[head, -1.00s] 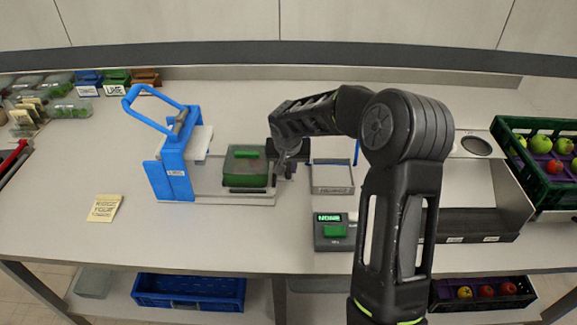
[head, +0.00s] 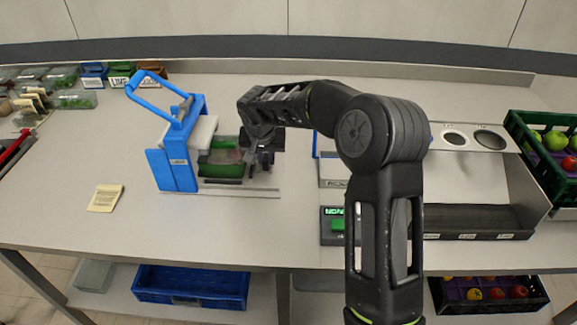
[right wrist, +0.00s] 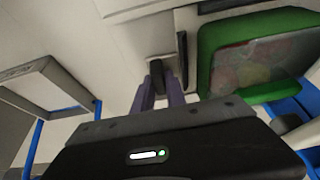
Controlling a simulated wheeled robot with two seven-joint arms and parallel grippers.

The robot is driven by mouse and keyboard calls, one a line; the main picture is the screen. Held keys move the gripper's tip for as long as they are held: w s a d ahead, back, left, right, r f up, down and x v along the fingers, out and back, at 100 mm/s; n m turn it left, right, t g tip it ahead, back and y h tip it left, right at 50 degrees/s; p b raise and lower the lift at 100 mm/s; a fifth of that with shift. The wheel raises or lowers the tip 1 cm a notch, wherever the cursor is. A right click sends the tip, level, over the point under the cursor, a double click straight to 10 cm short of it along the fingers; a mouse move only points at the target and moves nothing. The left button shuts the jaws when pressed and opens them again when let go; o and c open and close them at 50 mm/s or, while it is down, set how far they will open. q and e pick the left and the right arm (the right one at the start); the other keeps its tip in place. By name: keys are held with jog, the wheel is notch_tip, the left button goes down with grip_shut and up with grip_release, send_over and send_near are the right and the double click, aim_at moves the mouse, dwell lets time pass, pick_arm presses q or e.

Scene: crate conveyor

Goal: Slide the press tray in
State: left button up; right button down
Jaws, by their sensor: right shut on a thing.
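The blue press (head: 178,165) stands on the bench with its lever raised. The press tray (head: 208,181) sits low at its right side, holding a green-rimmed container (head: 222,170); the container's left part is under the pale press head. In the right wrist view the container (right wrist: 205,70) has a clear lid with blurred reddish contents. My right gripper (head: 262,160) is at the tray's right end. In the right wrist view its fingers (right wrist: 163,92) are shut on the tray's dark handle (right wrist: 157,70). My left gripper is not in view.
A pale base rail (head: 245,192) runs right from the press. A small display unit (head: 332,238) and a framed stand (head: 332,184) are right of it, partly behind my arm. A yellow note (head: 105,198) lies left. A green fruit crate (head: 535,160) stands far right.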

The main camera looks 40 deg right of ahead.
aim_at(249, 166)
jog(key=w+a, duration=0.1)
jog(key=a, duration=0.1)
jog(key=w+a, duration=0.2)
jog(key=shift+w+a, duration=0.1)
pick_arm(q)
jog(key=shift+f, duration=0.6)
pick_arm(e)
jog(key=c, duration=1.6)
grip_release()
jog(key=shift+c, duration=0.2)
pick_arm(q)
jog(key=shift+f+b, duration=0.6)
jog(key=shift+b, duration=0.25)
pick_arm(e)
jog(key=v, duration=0.8)
jog(key=shift+f, duration=0.1)
